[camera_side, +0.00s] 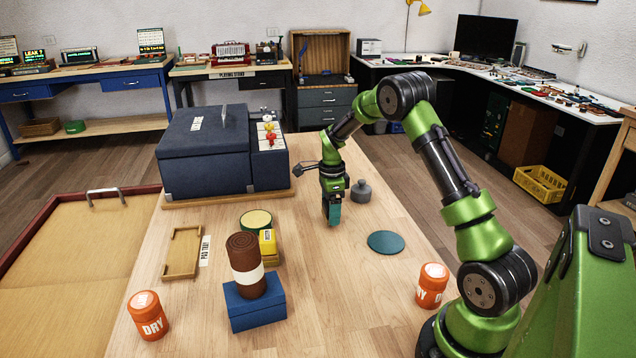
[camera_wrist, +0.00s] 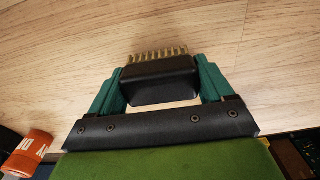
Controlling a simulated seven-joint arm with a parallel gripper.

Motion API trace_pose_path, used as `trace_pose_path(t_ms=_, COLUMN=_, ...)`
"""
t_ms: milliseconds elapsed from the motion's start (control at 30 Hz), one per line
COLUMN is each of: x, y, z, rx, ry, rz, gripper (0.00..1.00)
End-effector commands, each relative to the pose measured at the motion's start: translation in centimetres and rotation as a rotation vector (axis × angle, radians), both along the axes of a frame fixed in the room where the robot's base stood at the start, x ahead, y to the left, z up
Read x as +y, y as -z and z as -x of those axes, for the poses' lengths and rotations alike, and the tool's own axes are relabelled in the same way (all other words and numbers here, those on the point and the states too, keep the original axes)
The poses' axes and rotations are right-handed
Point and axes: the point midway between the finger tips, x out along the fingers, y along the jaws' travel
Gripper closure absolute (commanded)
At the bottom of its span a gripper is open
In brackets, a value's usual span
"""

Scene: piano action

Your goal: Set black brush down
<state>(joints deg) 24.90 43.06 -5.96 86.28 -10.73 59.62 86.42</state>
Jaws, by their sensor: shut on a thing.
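My gripper (camera_side: 332,218) points down over the wooden table, left of a dark teal disc and just in front of a grey weight-like piece. In the wrist view, its two teal fingers are closed on the sides of the black brush (camera_wrist: 160,82). The brush has a black body and a row of tan bristles on its far edge. In the side view the fingers hide the brush. I cannot tell whether the brush touches the table (camera_side: 340,300).
The dark teal disc (camera_side: 386,242), grey piece (camera_side: 361,192), wooden tray (camera_side: 183,253), round green-rimmed tin (camera_side: 256,220), brown roll (camera_side: 246,262) on a blue box (camera_side: 254,305) and orange jars (camera_side: 148,315) (camera_side: 432,285) stand around. A dark blue case (camera_side: 205,150) is behind. The front middle is clear.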

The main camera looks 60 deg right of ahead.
Motion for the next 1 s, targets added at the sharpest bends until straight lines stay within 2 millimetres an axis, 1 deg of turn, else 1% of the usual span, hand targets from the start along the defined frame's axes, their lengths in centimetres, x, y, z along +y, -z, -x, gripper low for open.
trace_pose_path(t_ms=33, x=0.0, y=0.6, z=0.0, rx=0.001, ry=0.001, rz=-0.001, gripper=0.5)
trace_pose_path(t_ms=67, x=0.0, y=0.8, z=0.0, rx=-0.001, ry=0.001, rz=-0.001, gripper=0.5)
trace_pose_path(t_ms=300, x=0.0, y=0.8, z=0.0, rx=-0.002, ry=0.001, rz=0.001, gripper=0.5)
trace_pose_path(t_ms=433, x=0.0, y=1.2, z=0.0, rx=-0.001, ry=0.001, rz=0.0, gripper=0.5)
trace_pose_path(t_ms=467, x=0.0, y=1.1, z=0.0, rx=-0.002, ry=0.001, rz=0.001, gripper=0.15)
trace_pose_path(t_ms=500, x=0.0, y=1.1, z=0.0, rx=-0.002, ry=0.001, rz=0.001, gripper=0.09)
trace_pose_path(t_ms=567, x=0.0, y=1.1, z=0.0, rx=-0.002, ry=0.001, rz=0.001, gripper=0.0)
trace_pose_path(t_ms=833, x=0.0, y=0.9, z=0.0, rx=-0.002, ry=0.001, rz=0.001, gripper=0.0)
trace_pose_path(t_ms=933, x=0.0, y=-0.1, z=-0.1, rx=-0.004, ry=0.0, rz=0.004, gripper=0.0)
trace_pose_path(t_ms=1000, x=0.0, y=-1.3, z=-0.1, rx=-0.005, ry=-0.001, rz=0.004, gripper=0.0)
